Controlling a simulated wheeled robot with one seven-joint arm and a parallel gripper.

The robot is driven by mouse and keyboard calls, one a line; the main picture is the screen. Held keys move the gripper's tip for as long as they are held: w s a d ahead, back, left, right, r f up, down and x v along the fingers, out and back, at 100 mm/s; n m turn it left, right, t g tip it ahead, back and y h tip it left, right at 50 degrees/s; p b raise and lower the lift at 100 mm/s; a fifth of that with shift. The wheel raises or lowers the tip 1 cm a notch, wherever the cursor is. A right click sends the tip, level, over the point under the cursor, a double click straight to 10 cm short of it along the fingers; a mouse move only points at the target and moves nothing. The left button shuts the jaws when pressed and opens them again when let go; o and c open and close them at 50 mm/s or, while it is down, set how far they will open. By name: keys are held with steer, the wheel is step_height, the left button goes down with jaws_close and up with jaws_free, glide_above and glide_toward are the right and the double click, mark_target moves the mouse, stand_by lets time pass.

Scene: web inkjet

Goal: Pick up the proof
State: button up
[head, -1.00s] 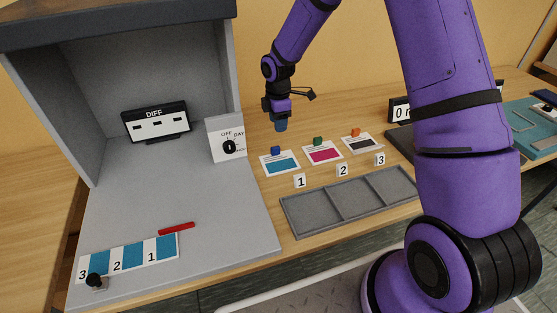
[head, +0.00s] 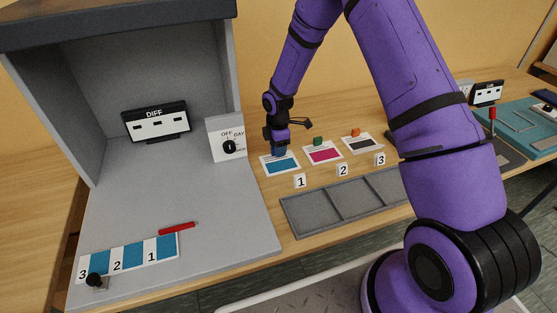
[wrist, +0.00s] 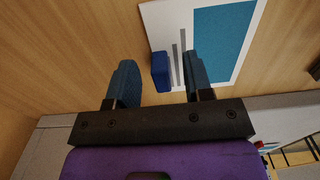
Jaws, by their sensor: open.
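Three white proof cards lie in a row on the wooden table, each with a coloured patch and a small block at its back edge. The blue proof (head: 281,166) is at the left, the magenta proof (head: 323,155) in the middle and the black proof (head: 363,144) at the right. My gripper (head: 279,151) points down at the blue proof's back edge and hides its block in the head view. In the wrist view, my gripper (wrist: 160,62) is open, with the blue block (wrist: 161,72) between its fingers, apart from both. The blue proof (wrist: 222,45) extends past the right finger.
The grey viewing booth (head: 190,205) stands left, holding a DIFF display (head: 157,121), a blue-and-white strip (head: 130,256) and a red stick (head: 178,228). A dial box (head: 226,141) is close beside my gripper.

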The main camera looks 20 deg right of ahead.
steer(key=shift+f, duration=0.45)
jaws_close()
